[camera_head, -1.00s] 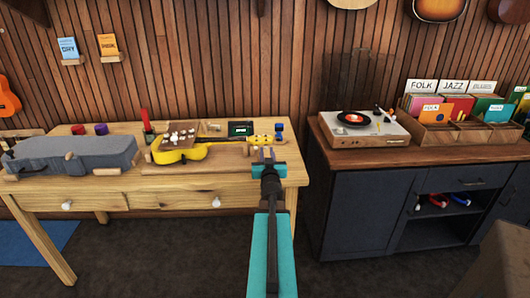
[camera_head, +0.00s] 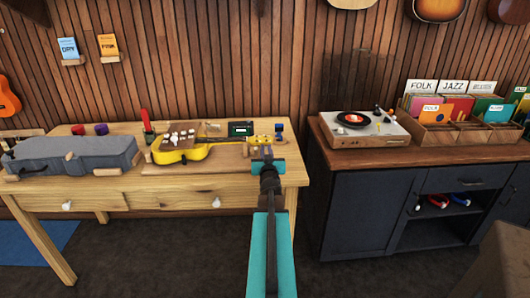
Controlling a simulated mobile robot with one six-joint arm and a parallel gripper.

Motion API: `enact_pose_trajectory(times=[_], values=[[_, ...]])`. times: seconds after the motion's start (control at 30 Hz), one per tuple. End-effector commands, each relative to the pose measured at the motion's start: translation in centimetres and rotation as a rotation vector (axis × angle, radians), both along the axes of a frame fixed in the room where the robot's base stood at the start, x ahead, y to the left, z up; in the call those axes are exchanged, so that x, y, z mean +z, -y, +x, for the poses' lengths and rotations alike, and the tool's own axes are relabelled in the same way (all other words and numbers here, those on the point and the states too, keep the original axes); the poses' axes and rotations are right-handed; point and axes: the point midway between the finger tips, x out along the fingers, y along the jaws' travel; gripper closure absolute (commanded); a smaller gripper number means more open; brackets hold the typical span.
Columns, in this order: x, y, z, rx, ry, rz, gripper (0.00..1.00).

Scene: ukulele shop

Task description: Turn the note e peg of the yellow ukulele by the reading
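The yellow ukulele (camera_head: 197,150) lies on the wooden workbench, its body to the left and its neck pointing right. Its yellow headstock (camera_head: 262,139) is at the right, with small pegs too small to tell apart.
A grey instrument case (camera_head: 70,154) lies on the bench's left part. A small dark-blue object (camera_head: 279,130) is right of the headstock. A dark cabinet (camera_head: 370,205) with a record player (camera_head: 362,135) stands at right.

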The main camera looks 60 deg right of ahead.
Motion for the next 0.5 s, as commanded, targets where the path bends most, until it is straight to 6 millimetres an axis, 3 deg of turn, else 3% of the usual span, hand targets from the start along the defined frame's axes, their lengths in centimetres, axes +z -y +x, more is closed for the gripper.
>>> enact_pose_trajectory(times=[0.03,0.5], values=[[0.0,-0.9,0.0,0.003,0.001,0.002,1.0],[0.2,0.4,0.0,0.001,0.087,0.064,1.0]])
